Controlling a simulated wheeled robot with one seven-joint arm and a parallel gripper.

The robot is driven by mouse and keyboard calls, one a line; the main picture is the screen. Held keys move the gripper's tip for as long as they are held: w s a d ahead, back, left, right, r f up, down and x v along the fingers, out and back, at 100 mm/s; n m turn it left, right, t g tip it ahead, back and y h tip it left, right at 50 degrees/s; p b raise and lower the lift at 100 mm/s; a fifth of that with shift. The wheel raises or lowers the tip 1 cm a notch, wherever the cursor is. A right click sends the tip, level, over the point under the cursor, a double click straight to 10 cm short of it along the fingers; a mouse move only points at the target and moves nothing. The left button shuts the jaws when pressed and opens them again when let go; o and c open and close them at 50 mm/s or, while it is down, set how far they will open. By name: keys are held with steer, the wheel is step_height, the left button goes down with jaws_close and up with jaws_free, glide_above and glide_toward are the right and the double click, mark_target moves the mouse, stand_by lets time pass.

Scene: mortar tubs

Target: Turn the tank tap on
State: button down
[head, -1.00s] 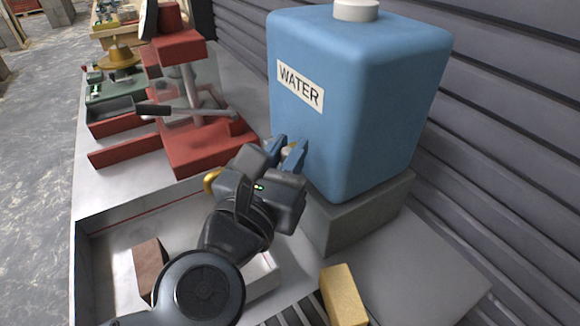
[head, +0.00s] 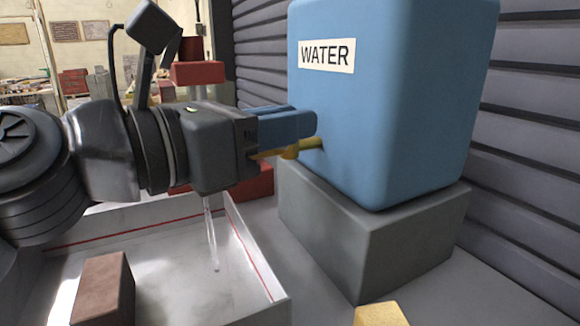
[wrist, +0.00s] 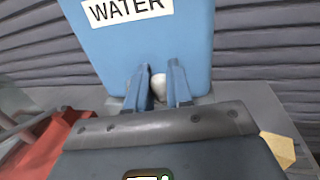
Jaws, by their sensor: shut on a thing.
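The blue water tank (head: 400,110) with its WATER label stands on a grey block. A brass tap (head: 305,146) comes out of the tank's lower front. My gripper (head: 312,124) is level at the tap, its blue fingers just above the brass pipe. In the wrist view, a pale rounded tap handle (wrist: 158,87) sits between the two fingers, and my gripper is shut on it. My gripper hides much of the tap, including its spout. A thin clear stream (head: 210,235) runs down from below my gripper into the tray.
A shallow grey tray (head: 262,262) with a red line inside lies below, holding a brown brick (head: 103,288). A yellow block (head: 380,315) lies at the front. Red equipment (head: 197,73) stands behind my arm. A ribbed grey wall (head: 530,130) closes the right side.

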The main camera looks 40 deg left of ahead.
steer(key=m+h+b, duration=0.1)
steer(key=a+m+g+h+b, duration=0.1)
steer(key=h+b, duration=0.1)
steer(key=m+h+b, duration=0.1)
steer(key=h+b, duration=0.1)
steer(key=shift+s+a+r+g, duration=0.25)
steer(key=shift+s+a+g, duration=0.1)
steer(key=shift+g, duration=0.05)
steer(key=shift+r+m, duration=0.15)
steer(key=shift+m, duration=0.15)
steer(key=c, duration=1.1)
jaws_free()
steer(key=v, duration=0.8)
steer(key=shift+f, duration=0.25)
steer(key=shift+w, duration=0.1)
